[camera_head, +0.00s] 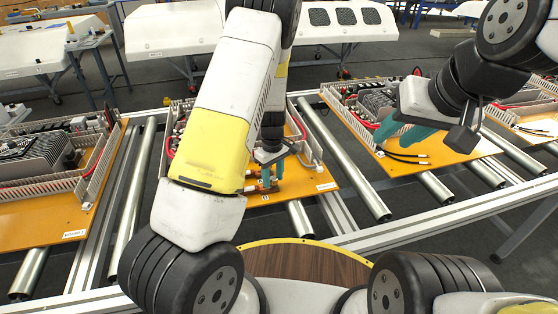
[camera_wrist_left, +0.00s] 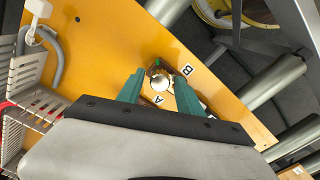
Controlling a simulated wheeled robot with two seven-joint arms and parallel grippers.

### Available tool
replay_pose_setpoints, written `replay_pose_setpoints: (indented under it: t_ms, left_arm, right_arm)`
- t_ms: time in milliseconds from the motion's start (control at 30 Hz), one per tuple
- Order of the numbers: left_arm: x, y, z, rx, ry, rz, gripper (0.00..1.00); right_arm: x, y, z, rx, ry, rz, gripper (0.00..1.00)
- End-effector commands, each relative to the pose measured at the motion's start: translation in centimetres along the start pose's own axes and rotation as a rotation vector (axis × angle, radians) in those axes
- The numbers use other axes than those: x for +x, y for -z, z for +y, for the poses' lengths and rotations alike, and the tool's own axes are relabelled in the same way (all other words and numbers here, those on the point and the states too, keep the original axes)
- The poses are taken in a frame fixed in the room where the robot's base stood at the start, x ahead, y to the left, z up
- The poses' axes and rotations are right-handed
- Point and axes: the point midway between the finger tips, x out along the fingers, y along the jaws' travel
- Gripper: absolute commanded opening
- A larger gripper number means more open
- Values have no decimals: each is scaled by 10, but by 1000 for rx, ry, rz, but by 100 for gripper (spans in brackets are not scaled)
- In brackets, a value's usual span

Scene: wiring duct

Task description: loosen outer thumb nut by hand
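My left gripper (camera_head: 266,172) reaches down over the front part of the middle orange panel (camera_head: 312,181). In the left wrist view its two teal fingers (camera_wrist_left: 159,82) stand apart, on either side of a small round silvery piece (camera_wrist_left: 160,84), which seems to be the thumb nut. I see a gap between it and each finger. A brownish-red part shows just beyond it. Labels A (camera_wrist_left: 158,99) and B (camera_wrist_left: 187,69) lie close by on the panel. My right gripper (camera_head: 400,132) hangs over the right panel (camera_head: 455,150), its teal fingers apart and empty.
Another orange panel (camera_head: 40,227) with grey ducts lies at the left. Metal rollers (camera_head: 345,165) and a frame rail carry the panels. A grey slotted duct (camera_wrist_left: 35,115) and a grey cable (camera_wrist_left: 55,50) border the left wrist view. A round wooden top (camera_head: 305,262) is in front.

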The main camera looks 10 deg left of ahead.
Motion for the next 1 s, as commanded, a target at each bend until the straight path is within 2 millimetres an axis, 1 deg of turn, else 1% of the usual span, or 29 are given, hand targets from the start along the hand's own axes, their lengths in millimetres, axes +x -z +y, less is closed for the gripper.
replay_pose_setpoints:
  t_ms: [267, 367, 600, 700, 800, 1000]
  left_arm:
    - [-1, 0, 0, 19, -1, 0, 42]
    - [-1, 0, 1, 148, -3, -1, 42]
    - [-1, 1, 1, 707, -4, 0, 42]
    - [-1, 0, 2, 872, -4, 1, 42]
    - [-1, 0, 2, 948, -3, 1, 42]
    - [-1, 0, 2, 957, -2, 1, 42]
  right_arm:
    - [0, 0, 0, 0, 0, 0, 36]
    - [0, 0, 0, 0, 0, 0, 36]
    - [0, 0, 0, 0, 0, 0, 36]
    - [0, 0, 0, 0, 0, 0, 36]
    - [0, 0, 0, 0, 0, 0, 36]
    - [0, 0, 0, 0, 0, 0, 36]
